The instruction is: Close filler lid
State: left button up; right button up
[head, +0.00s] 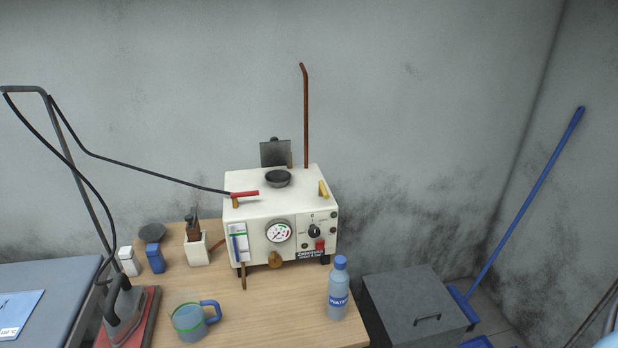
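A white boxy machine (258,208) with a gauge and knobs stands at the back of the wooden table. On its top is a dark round filler opening (278,178), shaped like a shallow funnel. Just behind it a dark square plate (275,153), which looks like the filler lid, stands upright, so the opening is uncovered. The hinge is too small to make out. Neither of my grippers is in view.
A red lever (245,194) and black hose lie left of the opening; a thin brown pipe (305,115) rises behind right. A bottle (338,290), a mug (193,320) and an iron-like tool (125,310) stand in front. A grey box (410,300) is right.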

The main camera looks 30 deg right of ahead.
aim_at(273, 153)
jog(key=z, duration=0.85)
jog(key=i+l+z, duration=0.1)
jog(key=z, duration=0.3)
jog(key=i+z, duration=0.15)
jog(key=z, duration=0.25)
jog(key=i+l+z, duration=0.1)
jog(key=z, duration=0.3)
